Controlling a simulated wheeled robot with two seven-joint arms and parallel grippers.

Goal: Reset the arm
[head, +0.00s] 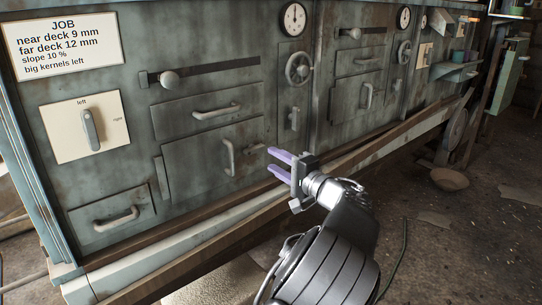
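The machine front has a job card (63,46), a lever switch (91,130), a slider knob (169,80), a handwheel (299,68) and drawer handles. A ledge (180,250) runs along its base.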

